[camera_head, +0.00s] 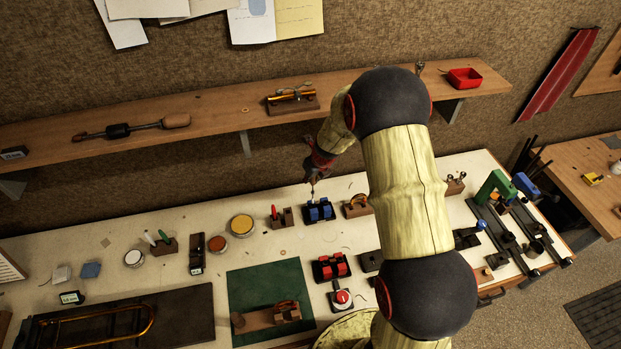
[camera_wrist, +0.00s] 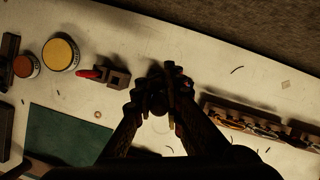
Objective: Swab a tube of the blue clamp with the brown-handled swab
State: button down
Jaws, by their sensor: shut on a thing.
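The blue clamp (camera_head: 325,211) stands on the bench in the head view, below my gripper (camera_head: 314,176). My gripper points down and is shut on a slim, dark object that I take to be the brown-handled swab (camera_head: 312,189). Its lower end reaches down to the left part of the clamp. I cannot tell whether its tip is inside a tube or just above it. In the wrist view my gripper (camera_wrist: 160,92) closes in the middle of the picture, too dark to make out the handle. The clamp is mostly hidden there.
A brown stand with a red handle (camera_head: 273,212) is just left of the clamp. A brown block (camera_head: 356,208) is close on its right. A red clamp (camera_head: 331,267) stands in front. The shelf (camera_head: 205,109) runs above and behind. Bare bench lies behind the clamp.

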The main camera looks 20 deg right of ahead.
jog(key=shift+f, duration=0.1)
dwell(0.6)
jog(key=shift+f+b, duration=1.65)
jog(key=shift+f, duration=1.35)
jog(key=shift+r, duration=0.2)
notch_tip(320, 180, up, 4)
jog(key=p, duration=0.4)
jog(key=shift+f+p, duration=0.15)
jog(key=shift+p, duration=0.15)
jog(key=shift+f, duration=0.15)
